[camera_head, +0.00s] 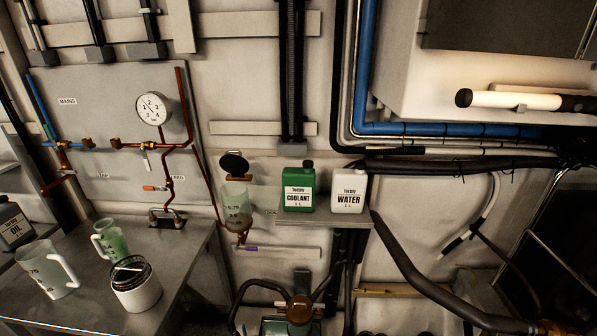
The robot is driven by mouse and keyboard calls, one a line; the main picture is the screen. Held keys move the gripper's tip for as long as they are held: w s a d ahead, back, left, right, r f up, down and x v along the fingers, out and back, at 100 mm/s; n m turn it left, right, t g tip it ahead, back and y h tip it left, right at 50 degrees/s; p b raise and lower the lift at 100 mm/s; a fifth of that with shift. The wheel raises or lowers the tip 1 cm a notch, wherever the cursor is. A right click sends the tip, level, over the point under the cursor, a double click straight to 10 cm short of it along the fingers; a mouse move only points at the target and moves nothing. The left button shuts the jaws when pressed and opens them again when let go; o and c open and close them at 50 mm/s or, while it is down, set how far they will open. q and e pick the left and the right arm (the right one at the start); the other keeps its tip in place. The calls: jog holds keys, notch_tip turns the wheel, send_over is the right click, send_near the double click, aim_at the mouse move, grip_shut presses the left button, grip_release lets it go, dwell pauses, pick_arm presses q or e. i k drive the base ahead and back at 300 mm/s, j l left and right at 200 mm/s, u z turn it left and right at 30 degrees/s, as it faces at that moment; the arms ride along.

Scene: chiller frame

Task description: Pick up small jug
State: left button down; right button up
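The small jug (112,244) stands upright on the grey metal table at the left. It is translucent, has a greenish tint, and its handle faces left. A larger translucent jug (45,272), its handle to the right, stands in front of it and to the left. A white round container (136,290) with a dark-rimmed top stands just in front of the small jug and may hide a little of its base. Neither of my grippers shows in the head view.
The table (185,248) has clear room right of the jugs. A dark oil bottle (13,226) stands at its left end. A green coolant bottle (298,190) and a white water bottle (348,192) stand on a wall shelf. Copper pipes and a gauge (153,108) rise behind the table.

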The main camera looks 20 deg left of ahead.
aim_at(113, 240)
jog(key=u, duration=2)
